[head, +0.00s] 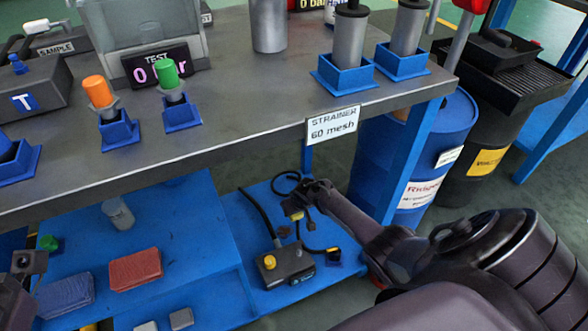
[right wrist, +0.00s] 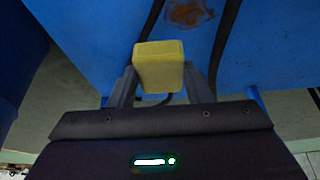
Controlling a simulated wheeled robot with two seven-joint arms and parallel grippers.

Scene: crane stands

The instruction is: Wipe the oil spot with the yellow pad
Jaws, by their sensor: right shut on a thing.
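The yellow pad (right wrist: 158,65) is a small block clamped between the two fingers of my right gripper (right wrist: 160,88). In the head view my right gripper (head: 304,202) is over the lower blue shelf, with a sliver of the pad (head: 297,215) showing below it. The oil spot (right wrist: 190,13) is a rusty brown patch on the blue surface at the top of the right wrist view, apart from the pad in the picture. A small brown mark in the head view (head: 284,232) appears to be the same spot. My left gripper (head: 28,262) is partly seen at the left edge; its jaws are unclear.
A control box (head: 288,264) with a yellow button and dark cables stands on the lower shelf near the spot. A blue barrel (head: 420,150) stands to the right. Red (head: 135,269) and blue (head: 65,296) pads lie left.

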